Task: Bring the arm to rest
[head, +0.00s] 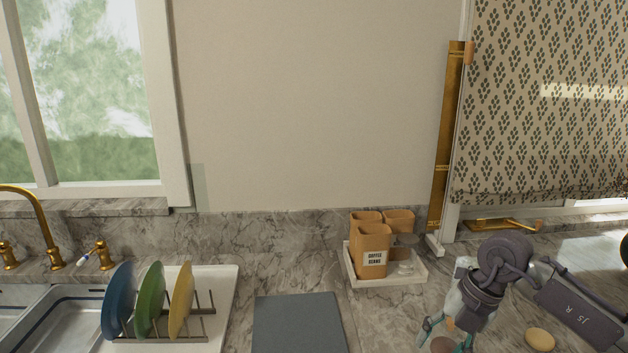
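My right arm comes in from the right edge, and its gripper (446,338) hangs over the marble counter at the lower right. Its two teal fingers are spread apart. A small pinkish-brown round thing (443,345) shows between or beneath the fingers at the bottom edge, partly cut off. I cannot tell whether the fingers touch it. My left arm and gripper are out of view.
A white tray (411,281) with wooden canisters (373,246) stands against the wall, left of my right arm. A yellowish round object (540,339) lies right of the gripper. A dark board (298,325), plate rack (160,338) and sink (66,318) are further left.

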